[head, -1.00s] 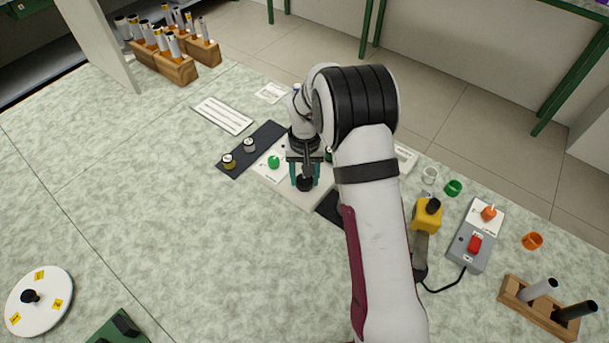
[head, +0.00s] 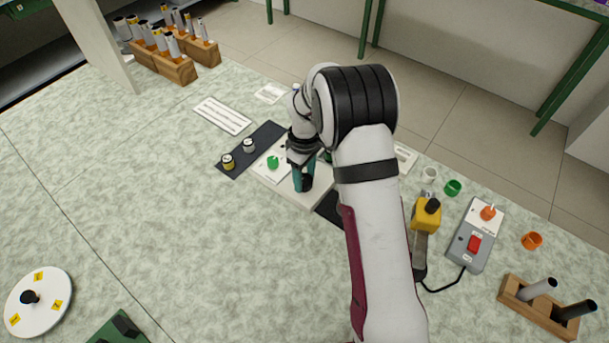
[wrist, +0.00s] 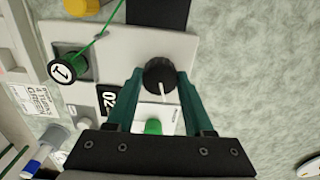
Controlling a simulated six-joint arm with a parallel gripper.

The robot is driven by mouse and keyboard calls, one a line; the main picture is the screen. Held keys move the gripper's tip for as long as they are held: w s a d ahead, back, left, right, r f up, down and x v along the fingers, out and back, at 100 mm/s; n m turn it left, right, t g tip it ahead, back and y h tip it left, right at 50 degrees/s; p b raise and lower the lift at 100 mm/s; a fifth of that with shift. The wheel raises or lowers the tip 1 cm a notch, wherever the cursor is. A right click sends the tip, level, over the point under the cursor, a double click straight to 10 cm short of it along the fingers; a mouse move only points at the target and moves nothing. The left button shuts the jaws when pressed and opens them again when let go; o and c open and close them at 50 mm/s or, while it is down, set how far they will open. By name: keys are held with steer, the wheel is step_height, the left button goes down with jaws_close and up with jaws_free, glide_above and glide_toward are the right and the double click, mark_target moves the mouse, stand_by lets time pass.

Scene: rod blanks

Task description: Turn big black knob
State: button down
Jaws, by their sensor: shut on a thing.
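The big black knob (wrist: 160,75) shows in the wrist view, with a white pointer line running toward the bottom of the picture. It sits on a light panel (wrist: 205,50). My gripper (wrist: 158,78) has its teal fingers shut on the knob, one on each side. In the head view the dark lower part of the knob (head: 306,186) shows below my gripper (head: 304,180); the rest is hidden by the fingers and wrist.
A green knob (head: 272,162) sits close by, left of the gripper. Right of my arm are a yellow device (head: 427,215) and a grey switch box (head: 470,245). The bench at front left is mostly clear.

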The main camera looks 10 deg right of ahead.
mark_target(305, 179)
steer(key=n, duration=0.4)
steer(key=shift+w, duration=0.1)
steer(key=shift+n, duration=2.1)
steer(key=shift+c, duration=1.4)
jaws_free()
step_height(305, 179, up, 16)
steer(key=shift+f, duration=0.1)
